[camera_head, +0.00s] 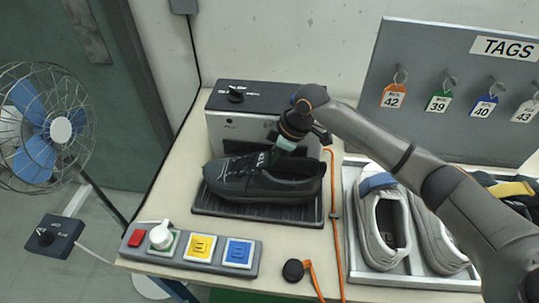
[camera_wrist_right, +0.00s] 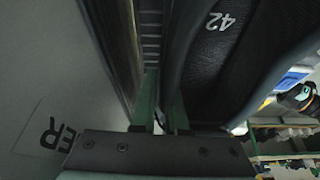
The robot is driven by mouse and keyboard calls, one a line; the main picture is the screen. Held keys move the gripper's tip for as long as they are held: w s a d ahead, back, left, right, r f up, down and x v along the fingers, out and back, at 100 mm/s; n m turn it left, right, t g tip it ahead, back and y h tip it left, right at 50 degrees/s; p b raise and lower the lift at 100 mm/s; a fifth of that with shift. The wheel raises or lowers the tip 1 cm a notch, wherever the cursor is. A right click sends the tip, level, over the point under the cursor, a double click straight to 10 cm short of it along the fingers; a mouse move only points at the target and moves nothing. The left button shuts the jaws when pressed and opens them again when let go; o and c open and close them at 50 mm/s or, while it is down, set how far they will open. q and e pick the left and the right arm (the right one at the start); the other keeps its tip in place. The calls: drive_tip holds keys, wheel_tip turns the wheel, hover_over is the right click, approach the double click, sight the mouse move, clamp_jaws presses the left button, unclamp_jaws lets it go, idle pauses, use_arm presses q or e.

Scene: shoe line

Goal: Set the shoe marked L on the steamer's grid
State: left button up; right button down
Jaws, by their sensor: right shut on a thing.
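My right gripper (camera_head: 286,146) comes down from above and is shut on the shoe's upper edge. In the right wrist view its green fingertips (camera_wrist_right: 160,118) close at the edge of the dark shoe (camera_wrist_right: 205,60), whose inside reads 42. My left gripper is not in view.
A panel (camera_head: 172,261) with coloured buttons stands in front of the grid. A tray (camera_head: 350,215) with light grey shoes (camera_head: 385,220) is on the right. An orange cord (camera_head: 335,240) runs between. A tag board (camera_head: 440,70) stands behind; a fan (camera_head: 45,125) is at left.

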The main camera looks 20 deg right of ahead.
drive_tip(key=shift+f, duration=0.15)
drive_tip(key=c, duration=0.9)
unclamp_jaws()
drive_tip(key=shift+f, duration=0.1)
drive_tip(key=shift+o, duration=0.2)
drive_tip(key=v, duration=1.2)
drive_tip(key=shift+s+r, duration=0.1)
drive_tip(key=shift+r, duration=0.3)
